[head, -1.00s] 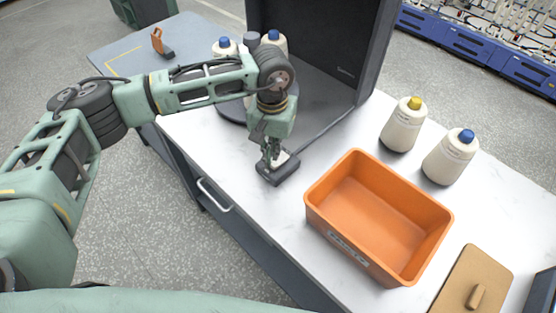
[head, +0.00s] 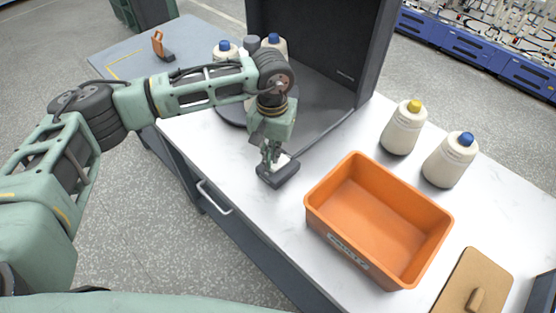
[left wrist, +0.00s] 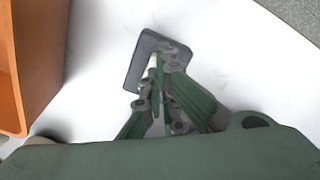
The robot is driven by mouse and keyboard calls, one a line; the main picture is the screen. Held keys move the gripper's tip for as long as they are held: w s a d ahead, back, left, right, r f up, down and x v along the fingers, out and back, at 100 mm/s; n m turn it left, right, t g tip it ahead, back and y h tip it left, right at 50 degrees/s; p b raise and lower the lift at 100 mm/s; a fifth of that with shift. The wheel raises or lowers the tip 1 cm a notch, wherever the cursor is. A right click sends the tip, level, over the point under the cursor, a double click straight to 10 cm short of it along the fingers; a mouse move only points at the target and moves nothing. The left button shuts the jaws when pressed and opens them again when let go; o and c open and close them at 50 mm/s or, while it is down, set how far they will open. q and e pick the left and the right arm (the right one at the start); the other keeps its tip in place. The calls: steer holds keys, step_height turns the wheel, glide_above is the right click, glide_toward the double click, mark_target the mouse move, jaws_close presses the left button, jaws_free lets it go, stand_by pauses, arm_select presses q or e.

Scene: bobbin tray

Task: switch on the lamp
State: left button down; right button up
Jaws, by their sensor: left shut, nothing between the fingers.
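A small dark switch box (head: 279,173) with a pale top part lies on the white worktop in front of the dark booth (head: 330,60). My left gripper (head: 270,160) points down at it, shut and empty, with its fingertips at or just above its top. In the left wrist view the switch box (left wrist: 146,62) lies beneath the fingertips (left wrist: 162,62), which hide part of it. I cannot tell whether they touch it or which way the switch is set. No lamp is plainly visible. My right gripper is not in view.
An orange bin (head: 330,205) stands right of the switch box. Two cones, one with a yellow top (head: 403,128) and one with a blue top (head: 449,160), stand behind the bin. More cones (head: 226,50) stand in the booth. A tan lid (head: 465,275) lies at the lower right.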

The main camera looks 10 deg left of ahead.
mark_target(274, 165)
arm_select(q)
steer(key=shift+f+b, duration=1.25)
steer(key=shift+b, duration=0.05)
stand_by(0.7)
steer(key=shift+s+r, duration=0.1)
steer(key=shift+w+r+p, duration=0.2)
steer(key=shift+r+p, duration=0.15)
steer(key=shift+r, duration=0.45)
steer(key=shift+s+r+p, duration=0.1)
steer(key=shift+r+p, duration=0.65)
steer(key=shift+r, duration=1.9)
